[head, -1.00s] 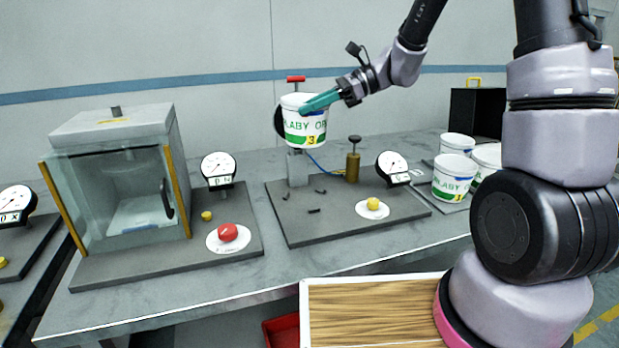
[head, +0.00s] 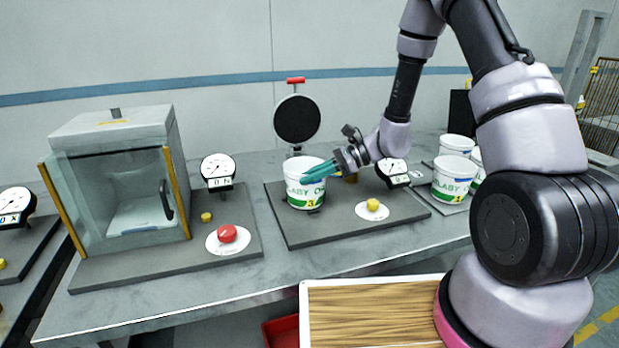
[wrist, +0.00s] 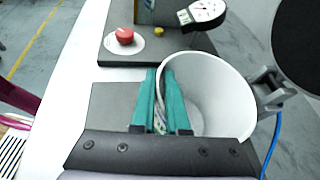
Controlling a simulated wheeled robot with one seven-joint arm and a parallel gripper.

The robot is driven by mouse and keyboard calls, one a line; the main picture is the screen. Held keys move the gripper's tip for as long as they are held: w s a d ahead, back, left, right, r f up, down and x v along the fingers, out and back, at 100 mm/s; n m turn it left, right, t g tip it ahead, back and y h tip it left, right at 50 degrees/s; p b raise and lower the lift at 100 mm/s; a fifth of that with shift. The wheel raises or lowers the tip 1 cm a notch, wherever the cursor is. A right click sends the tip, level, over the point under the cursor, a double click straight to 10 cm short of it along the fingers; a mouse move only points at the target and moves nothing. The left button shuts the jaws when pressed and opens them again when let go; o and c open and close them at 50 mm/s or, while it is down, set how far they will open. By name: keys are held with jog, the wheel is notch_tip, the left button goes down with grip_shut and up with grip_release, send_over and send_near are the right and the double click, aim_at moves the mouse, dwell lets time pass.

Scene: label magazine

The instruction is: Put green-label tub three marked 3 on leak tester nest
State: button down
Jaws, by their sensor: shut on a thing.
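The green-label tub marked 3 (head: 305,188) is white, open-topped and upright. It stands at, or just above, the pegs on the dark base plate of the leak tester (head: 340,217); the head view does not show whether its bottom touches. My gripper (head: 320,172) has teal fingers shut on the tub's near-right rim. In the wrist view the fingers (wrist: 164,100) pinch the wall of the tub (wrist: 215,97), which looks empty inside. The nest pegs are mostly hidden under the tub. The tester's round black lid (head: 297,119) is raised behind it.
A yellow button (head: 373,205) and a gauge (head: 392,170) sit to the tub's right. More white tubs (head: 451,178) stand at the right. A glass-doored chamber (head: 115,180) with a red button (head: 227,234) is at left. A wooden tray (head: 375,315) lies in front.

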jog(key=shift+f, duration=0.15)
jog(key=c, duration=0.9)
grip_release()
jog(key=s+v, duration=0.1)
jog(key=v, duration=1)
jog(key=s+d+r+n+t+h, duration=0.2)
jog(key=s+d+r+n+h, duration=0.1)
jog(key=r, duration=0.5)
jog(key=s+d+r+n+t+h, duration=0.3)
jog(key=s+d+r+n+h, duration=0.1)
jog(key=s+r, duration=0.4)
jog(key=s+d+r+n+t+h, duration=0.3)
jog(key=s+r, duration=0.3)
jog(key=r, duration=0.3)
jog(key=shift+d+r+n+h, duration=0.15)
jog(key=shift+d+n+h, duration=0.55)
jog(key=shift+d+n, duration=0.15)
